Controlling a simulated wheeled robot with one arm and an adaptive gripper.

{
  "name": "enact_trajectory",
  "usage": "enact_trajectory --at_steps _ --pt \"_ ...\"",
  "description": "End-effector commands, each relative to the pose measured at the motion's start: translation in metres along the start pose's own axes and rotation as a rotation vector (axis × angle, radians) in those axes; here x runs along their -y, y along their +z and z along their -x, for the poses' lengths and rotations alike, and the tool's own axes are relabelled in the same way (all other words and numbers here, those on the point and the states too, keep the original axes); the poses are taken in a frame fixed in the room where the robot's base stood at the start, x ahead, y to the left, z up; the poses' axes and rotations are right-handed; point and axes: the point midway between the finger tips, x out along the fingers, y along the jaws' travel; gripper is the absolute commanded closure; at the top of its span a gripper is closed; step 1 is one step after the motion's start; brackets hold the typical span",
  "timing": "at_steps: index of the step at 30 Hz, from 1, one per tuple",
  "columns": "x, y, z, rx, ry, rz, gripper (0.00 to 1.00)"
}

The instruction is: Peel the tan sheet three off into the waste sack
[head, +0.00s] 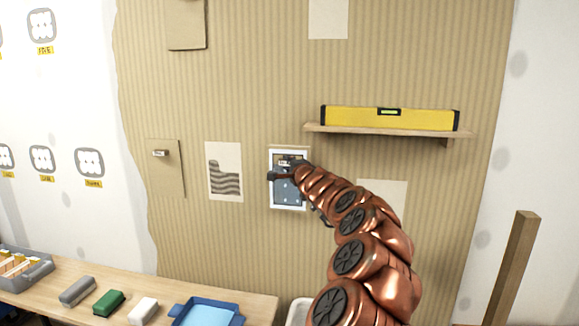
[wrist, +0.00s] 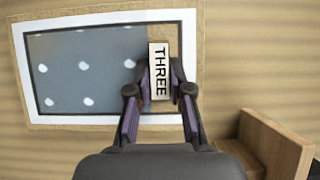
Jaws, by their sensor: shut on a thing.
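My gripper (head: 286,172) is at the wall panel, shut on a small pale tab (wrist: 159,71) that reads THREE in the wrist view. The tab sits at the right end of a blue-grey dotted panel (wrist: 70,55) inside a white border (wrist: 110,119); the same white-bordered piece (head: 289,207) shows in the head view. A tan strip (wrist: 100,17) shows along its edge, against the ribbed tan wall covering. I cannot tell where the tan sheet's outline runs. A white rim (head: 298,313) at the bottom may be a container; I cannot identify it as the waste sack.
A shelf (head: 390,131) with a yellow spirit level (head: 390,118) juts out right of my gripper. A wooden post (head: 512,265) stands at right. The bench (head: 255,299) holds a blue tray (head: 180,312), several blocks and a grey bin (head: 35,277). Another tabbed tan sheet (head: 168,178) hangs left.

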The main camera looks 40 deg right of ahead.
Motion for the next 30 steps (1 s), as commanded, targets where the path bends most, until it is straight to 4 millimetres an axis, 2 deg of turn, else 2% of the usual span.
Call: enact_trajectory --at_steps 30 --pt "0.000 0.009 0.015 0.002 -0.003 0.000 1.00"
